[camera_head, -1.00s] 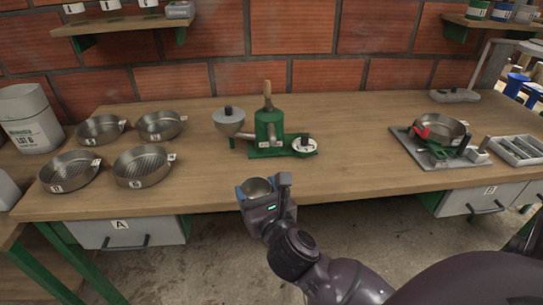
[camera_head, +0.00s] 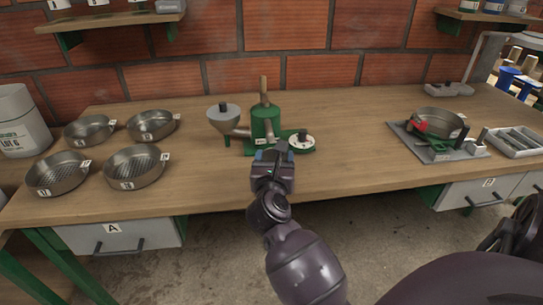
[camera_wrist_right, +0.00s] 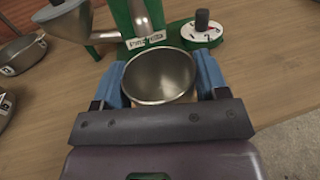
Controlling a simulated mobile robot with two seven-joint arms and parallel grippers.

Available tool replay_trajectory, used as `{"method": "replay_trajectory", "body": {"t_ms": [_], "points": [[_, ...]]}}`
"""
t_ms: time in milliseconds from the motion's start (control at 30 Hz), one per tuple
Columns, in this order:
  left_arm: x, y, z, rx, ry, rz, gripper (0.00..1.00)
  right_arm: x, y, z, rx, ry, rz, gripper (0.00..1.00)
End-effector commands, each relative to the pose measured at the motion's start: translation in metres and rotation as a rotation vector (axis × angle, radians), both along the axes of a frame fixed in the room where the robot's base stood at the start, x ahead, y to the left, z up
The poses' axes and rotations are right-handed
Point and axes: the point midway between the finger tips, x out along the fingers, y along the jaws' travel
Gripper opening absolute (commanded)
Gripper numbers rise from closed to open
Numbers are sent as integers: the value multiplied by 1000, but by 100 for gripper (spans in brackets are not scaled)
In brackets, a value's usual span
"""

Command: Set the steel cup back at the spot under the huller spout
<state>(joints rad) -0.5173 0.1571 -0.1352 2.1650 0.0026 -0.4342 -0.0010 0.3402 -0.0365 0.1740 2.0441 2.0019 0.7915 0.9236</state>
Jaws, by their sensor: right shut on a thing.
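The steel cup (camera_wrist_right: 160,76) is held between the blue fingers of my right gripper (camera_wrist_right: 161,82) in the right wrist view. It looks empty and its mouth faces the camera. In the head view my right gripper (camera_head: 272,160) is at the front of the green huller (camera_head: 264,122), and the gripper hides the cup. The huller has a grey hopper (camera_head: 223,112) on its left and a dial (camera_head: 302,141) on its right. The huller's labelled front (camera_wrist_right: 146,40) is just beyond the cup in the wrist view. My left gripper is not in view.
Several steel pans (camera_head: 134,167) stand on the left of the wooden bench (camera_head: 350,170). A scale with a pan (camera_head: 440,125) and a divided tray (camera_head: 515,141) stand on the right. The bench between huller and scale is clear.

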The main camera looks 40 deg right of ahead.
Motion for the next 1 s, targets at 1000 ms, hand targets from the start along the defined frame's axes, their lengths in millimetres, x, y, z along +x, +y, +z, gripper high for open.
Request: {"method": "replay_trajectory", "body": {"t_ms": [1000], "points": [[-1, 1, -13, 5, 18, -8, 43, 37, -22, -20, 0, -3, 1, 41]]}}
